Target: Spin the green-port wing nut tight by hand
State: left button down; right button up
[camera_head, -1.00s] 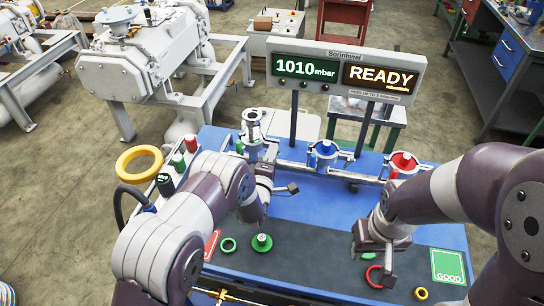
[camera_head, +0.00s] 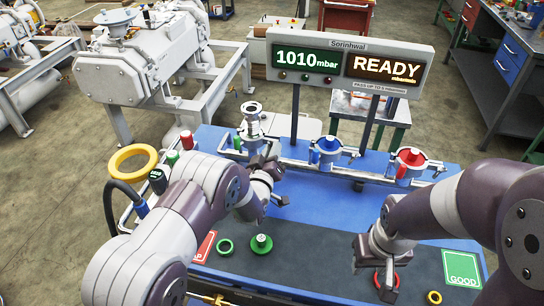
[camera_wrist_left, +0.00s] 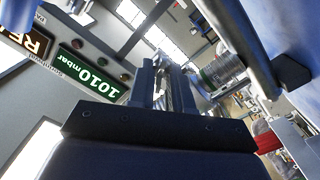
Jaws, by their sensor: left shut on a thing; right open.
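The green port's silver flanged fitting (camera_head: 252,120) stands upright at the left of the row of ports, with a green part (camera_head: 237,142) beside it. My left gripper (camera_head: 266,164) is just in front and to the right of the fitting. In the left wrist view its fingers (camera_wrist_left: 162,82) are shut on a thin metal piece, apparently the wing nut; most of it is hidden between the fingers. A silver ribbed fitting (camera_wrist_left: 222,70) shows right of the fingers. My right gripper (camera_head: 378,272) is open, low over a red ring (camera_head: 388,280) on the dark mat.
A blue port (camera_head: 326,150) and a red port (camera_head: 410,160) stand to the right. The display (camera_head: 348,68) reads 1010 mbar and READY. The mat's middle is clear.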

notch_tip(320, 180, down, 6)
jog(key=b, duration=0.5)
jog(key=shift+r, duration=0.2)
pick_arm(q)
jog(key=shift+m+b, duration=0.55)
jog(key=shift+m, duration=5.65)
pick_arm(e)
jog(key=shift+f, duration=0.5)
pick_arm(q)
jog(key=c, duration=1.3)
grip_release()
jog(key=shift+s, duration=0.1)
